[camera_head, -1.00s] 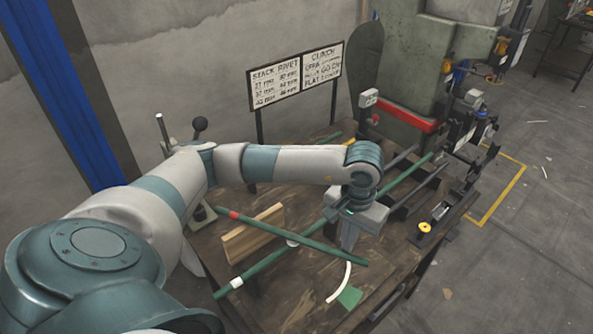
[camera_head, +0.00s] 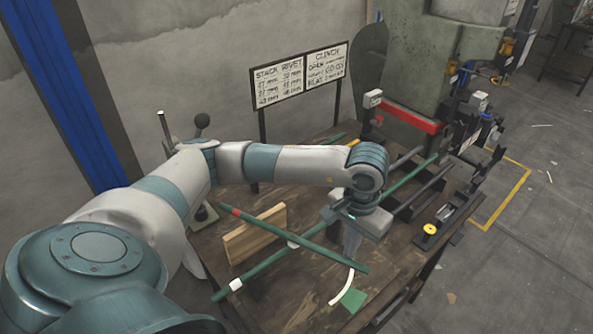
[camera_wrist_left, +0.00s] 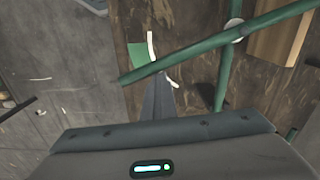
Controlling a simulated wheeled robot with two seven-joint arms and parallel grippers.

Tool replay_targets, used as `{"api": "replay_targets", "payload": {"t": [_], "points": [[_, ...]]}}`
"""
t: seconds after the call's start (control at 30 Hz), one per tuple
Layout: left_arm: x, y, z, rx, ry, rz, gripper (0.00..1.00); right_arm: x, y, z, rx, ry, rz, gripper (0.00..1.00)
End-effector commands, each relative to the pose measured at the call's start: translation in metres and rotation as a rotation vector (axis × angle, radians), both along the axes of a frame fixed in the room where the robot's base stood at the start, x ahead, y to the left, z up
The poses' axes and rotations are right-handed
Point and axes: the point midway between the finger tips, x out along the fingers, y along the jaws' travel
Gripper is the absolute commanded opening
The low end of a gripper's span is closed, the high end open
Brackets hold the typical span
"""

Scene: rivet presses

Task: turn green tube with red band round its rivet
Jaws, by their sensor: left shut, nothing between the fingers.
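The green tube with the red band (camera_head: 318,246) lies slantwise on the workbench, its red band (camera_head: 236,212) near the far-left end. It crosses a second green tube (camera_head: 268,265) that has a white band. A pale round rivet (camera_wrist_left: 235,30) shows at the crossing in the left wrist view. My left gripper (camera_head: 351,255) points down beside the near-right end of the red-banded tube. Its fingers (camera_wrist_left: 157,84) are shut and empty, with the tips close against that tube in the wrist view; whether they touch cannot be told. My right gripper is out of view.
A wooden block (camera_head: 254,236) stands beside the tubes. A green patch (camera_head: 353,299) and a white curved strip (camera_head: 342,287) lie near the front edge. A green press (camera_head: 425,75) and black fixtures stand at the right and back. A sign (camera_head: 300,76) stands behind.

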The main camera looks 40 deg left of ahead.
Motion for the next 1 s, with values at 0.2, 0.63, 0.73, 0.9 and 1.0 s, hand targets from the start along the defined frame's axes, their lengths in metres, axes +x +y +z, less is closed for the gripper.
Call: {"api": "replay_targets", "payload": {"t": [0.2,0.63,0.73,0.9,1.0], "points": [[-0.009,-0.003,-0.003,-0.001,0.001,-0.066,0.00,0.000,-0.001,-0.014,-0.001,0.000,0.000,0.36],[-0.017,-0.006,0.000,-0.002,0.002,-0.131,0.00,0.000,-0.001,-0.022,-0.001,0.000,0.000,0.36],[-0.017,-0.006,0.000,-0.002,0.001,-0.131,0.00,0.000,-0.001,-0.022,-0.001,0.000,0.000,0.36],[-0.017,-0.006,-0.001,-0.001,0.001,-0.130,0.00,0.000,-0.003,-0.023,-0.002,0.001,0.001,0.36],[-0.017,-0.006,-0.001,-0.001,0.001,-0.135,0.00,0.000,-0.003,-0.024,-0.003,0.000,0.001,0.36]]}}
